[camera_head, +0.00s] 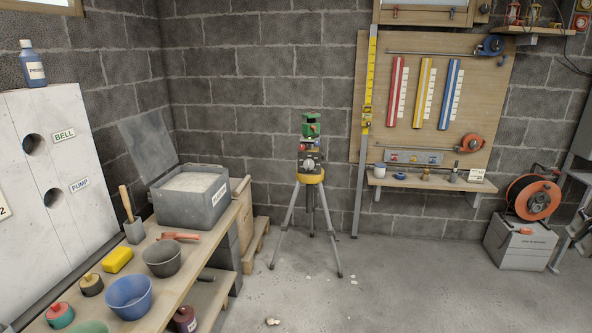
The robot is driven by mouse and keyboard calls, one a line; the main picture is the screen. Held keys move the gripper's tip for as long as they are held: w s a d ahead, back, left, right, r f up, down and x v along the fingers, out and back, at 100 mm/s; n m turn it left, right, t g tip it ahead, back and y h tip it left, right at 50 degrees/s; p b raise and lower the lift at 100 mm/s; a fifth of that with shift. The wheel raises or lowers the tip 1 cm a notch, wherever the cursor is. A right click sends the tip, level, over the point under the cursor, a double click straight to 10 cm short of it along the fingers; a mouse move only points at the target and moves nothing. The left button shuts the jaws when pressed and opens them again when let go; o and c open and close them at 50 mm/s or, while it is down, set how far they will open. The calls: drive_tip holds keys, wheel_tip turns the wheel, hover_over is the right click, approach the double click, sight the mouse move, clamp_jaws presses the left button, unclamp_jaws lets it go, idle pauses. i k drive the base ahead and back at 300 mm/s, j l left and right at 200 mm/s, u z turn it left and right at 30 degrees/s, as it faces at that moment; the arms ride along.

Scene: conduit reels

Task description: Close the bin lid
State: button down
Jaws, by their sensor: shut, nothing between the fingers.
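A grey bin (206,211) sits at the far end of the wooden bench on the left, with a small white label on its front. It is filled with pale, powdery material (190,182). Its flat grey lid (147,145) is open, standing up and tilted back at the bin's left rear side, near the block wall. My gripper is not in this view, so its place relative to the lid is not shown.
A tripod (310,205) stands right of the bin. The concrete floor (400,290) in front is mostly clear.

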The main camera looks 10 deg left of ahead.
sight(146, 137)
drive_tip(key=i+l+u, duration=0.15)
drive_tip(key=i, duration=1.35)
drive_tip(key=i+u, duration=0.35)
drive_tip(key=i+l+u, duration=0.1)
drive_tip(key=i+u, duration=0.3)
